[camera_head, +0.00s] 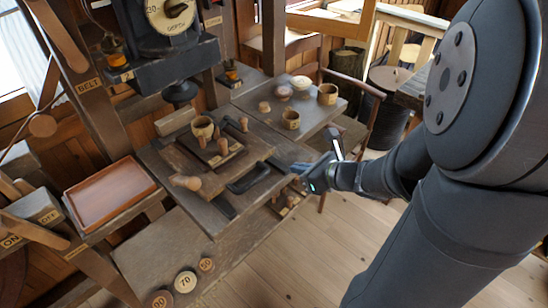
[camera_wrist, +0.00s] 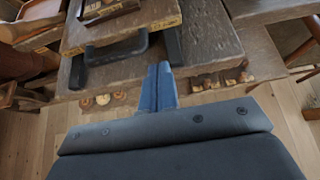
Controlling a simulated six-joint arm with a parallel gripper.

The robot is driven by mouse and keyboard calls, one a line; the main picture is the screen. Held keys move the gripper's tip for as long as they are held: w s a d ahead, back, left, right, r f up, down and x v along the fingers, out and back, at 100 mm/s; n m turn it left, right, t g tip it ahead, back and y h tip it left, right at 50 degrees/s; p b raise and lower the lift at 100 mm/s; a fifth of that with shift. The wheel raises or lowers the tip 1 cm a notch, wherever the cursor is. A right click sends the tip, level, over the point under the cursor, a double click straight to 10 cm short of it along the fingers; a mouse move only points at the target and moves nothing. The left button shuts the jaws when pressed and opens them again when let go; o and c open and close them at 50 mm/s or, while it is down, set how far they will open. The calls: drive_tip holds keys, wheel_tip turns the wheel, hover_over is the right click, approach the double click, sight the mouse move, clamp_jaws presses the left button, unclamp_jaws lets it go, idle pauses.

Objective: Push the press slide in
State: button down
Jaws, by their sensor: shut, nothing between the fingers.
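The press slide (camera_head: 220,167) is a dark wooden board on the bench, with a small plate, wooden pegs and a cup on top. A black bar handle (camera_head: 248,179) is at its front edge; the handle also shows in the wrist view (camera_wrist: 116,48). My gripper (camera_head: 303,171) is at the bench's right front edge, to the right of the handle. In the wrist view, the blue fingers (camera_wrist: 158,85) are together and empty, just right of and nearer than the handle. I cannot tell whether they touch anything.
The press (camera_head: 166,60) with its dial stands behind the slide. A raised board (camera_head: 310,108) with bowls is at the back right. A red-brown tray (camera_head: 109,193) is at left. Numbered discs (camera_head: 185,281) lie in front. Wooden pieces (camera_wrist: 220,80) sit below the bench edge.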

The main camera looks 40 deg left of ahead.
approach(257, 150)
drive_tip(key=f, duration=0.2)
drive_tip(key=a+f, duration=0.1)
drive_tip(key=f, duration=0.1)
drive_tip(key=shift+a+f, duration=0.1)
drive_tip(key=shift+a, duration=0.6)
drive_tip(key=a, duration=0.8)
drive_tip(key=shift+a, duration=0.75)
drive_tip(key=d, duration=0.4)
drive_tip(key=shift+d, duration=0.3)
drive_tip(key=v, duration=1)
